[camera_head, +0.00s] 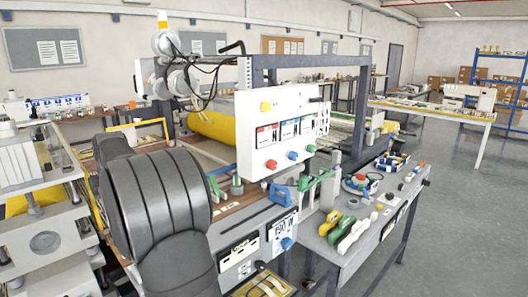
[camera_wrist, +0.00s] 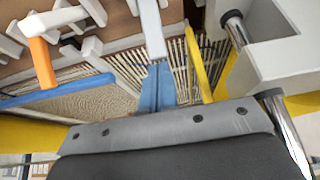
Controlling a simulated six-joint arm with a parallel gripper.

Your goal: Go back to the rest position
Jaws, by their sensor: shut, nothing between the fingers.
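My gripper (camera_wrist: 159,88) shows in the wrist view as two blue fingers side by side with a thin seam between them. It is shut and I see nothing held in it. A grey mounting plate (camera_wrist: 185,122) with dark screws lies below the fingers. In the head view my dark arm links fill the left foreground, and the gripper itself is hidden.
A white control panel (camera_head: 280,132) with coloured knobs stands over the machine. A grey workbench (camera_head: 322,243) holds green and yellow tools and a bottle. A white machine (camera_head: 40,200) stands close at left. Floor (camera_head: 470,220) at right is clear.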

